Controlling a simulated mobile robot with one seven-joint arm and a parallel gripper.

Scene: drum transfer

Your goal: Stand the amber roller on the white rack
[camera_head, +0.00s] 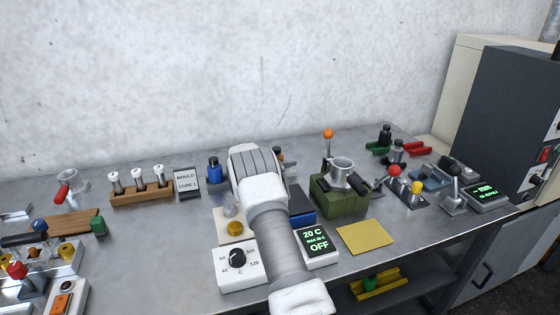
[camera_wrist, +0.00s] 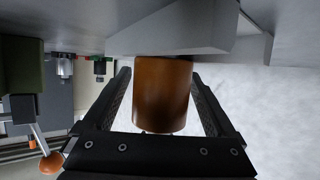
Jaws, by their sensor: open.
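The amber roller (camera_wrist: 162,95) is a brown-orange cylinder in the middle of the wrist view. My gripper (camera_wrist: 160,75) is open, with one finger on each side of the roller. A narrow gap shows between the roller and each finger. A pale angular block (camera_wrist: 180,30), probably the white rack, is at the roller's far end in the wrist view. I cannot tell whether the roller touches it or stands on it. In the head view, my arm hides my gripper and most of what lies behind it.
A green block with a metal cup (camera_head: 340,195) and an orange-knobbed lever (camera_head: 328,134) stand right of my arm. A blue bottle (camera_head: 214,172) is left. A dial box (camera_head: 238,262) and display box (camera_head: 316,245) flank my arm. A yellow mat (camera_head: 366,238) lies clear.

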